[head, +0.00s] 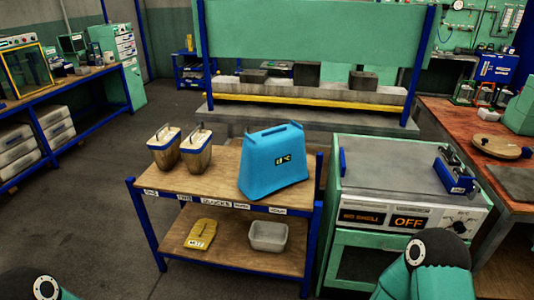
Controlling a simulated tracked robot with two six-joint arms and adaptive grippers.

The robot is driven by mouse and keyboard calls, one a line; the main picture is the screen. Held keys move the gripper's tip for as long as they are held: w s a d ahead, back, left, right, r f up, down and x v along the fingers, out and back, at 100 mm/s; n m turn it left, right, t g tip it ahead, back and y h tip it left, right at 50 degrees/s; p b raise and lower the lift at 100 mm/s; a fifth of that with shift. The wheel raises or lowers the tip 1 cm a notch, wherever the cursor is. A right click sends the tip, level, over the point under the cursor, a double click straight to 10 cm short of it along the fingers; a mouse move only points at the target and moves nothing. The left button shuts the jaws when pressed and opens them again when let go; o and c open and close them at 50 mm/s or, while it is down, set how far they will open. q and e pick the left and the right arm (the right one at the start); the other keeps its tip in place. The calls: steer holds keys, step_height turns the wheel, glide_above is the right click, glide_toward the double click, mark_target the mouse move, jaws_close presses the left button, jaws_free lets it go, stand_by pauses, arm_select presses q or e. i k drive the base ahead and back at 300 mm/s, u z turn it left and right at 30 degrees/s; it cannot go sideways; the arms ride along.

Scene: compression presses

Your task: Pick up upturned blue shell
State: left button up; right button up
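The blue shell (274,163) stands on the wooden top of a blue-framed cart in the middle of the head view. It is wider at the bottom than at the top, with a slot-like edge along its narrow top and a small dark label on its front. It leans slightly to one side in the picture. Parts of my two arms show at the bottom left and bottom right corners. Neither gripper's fingers are in view, and nothing touches the shell.
A yellow plate (201,234) and a grey bin (268,236) sit on the cart's lower shelf (235,258). A green machine reading OFF (408,222) stands close right. A large press (310,95) is behind.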

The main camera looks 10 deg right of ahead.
mark_target(273, 159)
steer(key=i, duration=0.9)
steer(key=z, duration=0.05)
